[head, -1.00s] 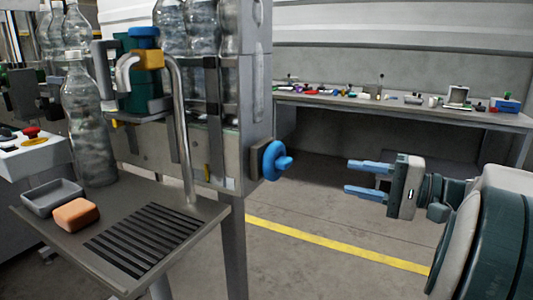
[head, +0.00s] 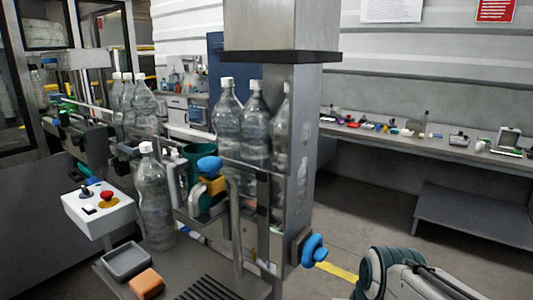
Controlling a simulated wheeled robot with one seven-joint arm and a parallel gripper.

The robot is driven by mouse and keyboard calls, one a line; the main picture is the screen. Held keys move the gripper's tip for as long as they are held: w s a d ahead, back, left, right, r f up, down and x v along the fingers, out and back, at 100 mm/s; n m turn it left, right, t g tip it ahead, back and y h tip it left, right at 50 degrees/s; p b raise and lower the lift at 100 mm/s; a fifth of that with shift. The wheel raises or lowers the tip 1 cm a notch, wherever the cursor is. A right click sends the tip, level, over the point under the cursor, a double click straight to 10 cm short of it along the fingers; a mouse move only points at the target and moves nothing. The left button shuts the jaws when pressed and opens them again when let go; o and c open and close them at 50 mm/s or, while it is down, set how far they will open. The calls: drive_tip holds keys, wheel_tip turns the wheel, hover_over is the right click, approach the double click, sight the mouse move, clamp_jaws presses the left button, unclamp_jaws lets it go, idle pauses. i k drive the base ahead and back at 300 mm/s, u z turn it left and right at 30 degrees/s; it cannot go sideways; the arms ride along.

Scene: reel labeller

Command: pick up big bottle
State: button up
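A big clear bottle (head: 153,198) with a white cap stands upright on the grey side shelf (head: 240,286) at the lower left, behind the grey tray. I cannot tell from the frames which one the task means. Only part of my arm shows at the lower right; my gripper is out of view.
A grey tray (head: 127,261) and an orange block (head: 146,284) lie on the shelf. A control box (head: 98,209) with a red button stands left of it. A bent metal pipe and a blue knob (head: 314,250) stick out nearby. A workbench (head: 480,155) with small items runs along the right wall.

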sight(150, 178)
drive_tip(key=z, duration=3)
drive_tip(key=k, duration=1.75)
drive_tip(key=u, duration=2.5)
